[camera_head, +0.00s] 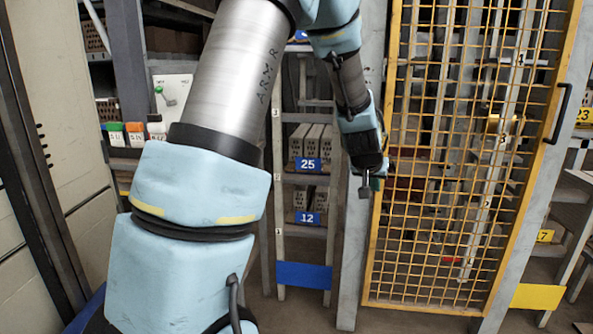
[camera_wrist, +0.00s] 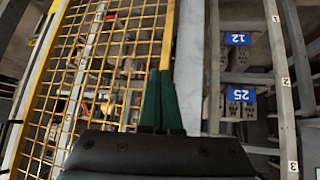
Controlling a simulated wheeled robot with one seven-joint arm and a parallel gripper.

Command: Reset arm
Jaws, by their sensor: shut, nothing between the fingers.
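My arm (camera_head: 205,190) rises through the left middle of the head view and bends over at the top, with its far end hanging down. My gripper (camera_head: 366,188) hangs in front of the grey post between the shelves and the yellow mesh gate. In the wrist view its two green fingers (camera_wrist: 160,98) are together with nothing between them. The fingers appear apart from the gate and the post, though the exact gap is hard to tell.
A yellow mesh gate (camera_head: 437,150) with a black handle (camera_head: 559,113) stands on the right. Left of the post, shelves hold hollow bricks above blue labels 25 (camera_head: 307,164) and 12 (camera_head: 307,218). A switch box (camera_head: 172,92) is behind my arm. Grey cabinets (camera_head: 60,100) stand far left.

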